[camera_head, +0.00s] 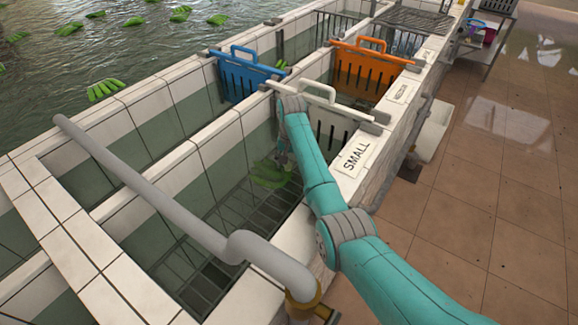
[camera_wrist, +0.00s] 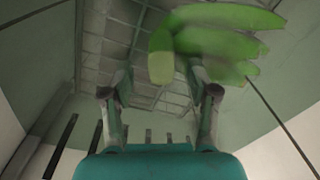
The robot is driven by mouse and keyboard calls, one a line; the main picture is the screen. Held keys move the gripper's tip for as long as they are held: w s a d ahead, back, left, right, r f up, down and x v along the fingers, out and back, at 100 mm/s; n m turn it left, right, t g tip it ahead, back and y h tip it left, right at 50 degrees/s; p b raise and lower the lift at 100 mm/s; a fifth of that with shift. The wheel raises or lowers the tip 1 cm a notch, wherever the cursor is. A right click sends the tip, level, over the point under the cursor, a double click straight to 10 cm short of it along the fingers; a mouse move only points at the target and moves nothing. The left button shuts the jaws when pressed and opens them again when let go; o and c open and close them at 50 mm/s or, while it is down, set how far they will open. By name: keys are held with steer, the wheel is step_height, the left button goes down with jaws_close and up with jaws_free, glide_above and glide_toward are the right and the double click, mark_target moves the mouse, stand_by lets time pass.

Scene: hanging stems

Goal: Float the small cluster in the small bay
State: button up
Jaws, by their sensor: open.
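The small cluster of green bananas (camera_head: 270,173) is low in the bay beside the SMALL label (camera_head: 353,158). In the wrist view the cluster (camera_wrist: 215,38) is blurred and lies beyond my fingertips, toward the upper right. My gripper (camera_wrist: 160,92) is open, with its two fingers spread and nothing clearly held between them. In the head view my gripper (camera_head: 283,152) reaches down into the bay, just above the cluster. I cannot tell whether a finger touches it or whether it floats.
A cream gate (camera_head: 326,110) closes the bay's far end. A blue gate (camera_head: 240,78) and an orange gate (camera_head: 362,72) stand beyond. A grey pipe (camera_head: 150,185) crosses the near side. More green clusters (camera_head: 105,89) float in the large pool. Tiled walls bound the bay.

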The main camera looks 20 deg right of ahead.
step_height(320, 180, up, 10)
steer(key=shift+s+r, duration=0.15)
steer(key=shift+r, duration=0.1)
steer(key=shift+d, duration=0.1)
stand_by(0.4)
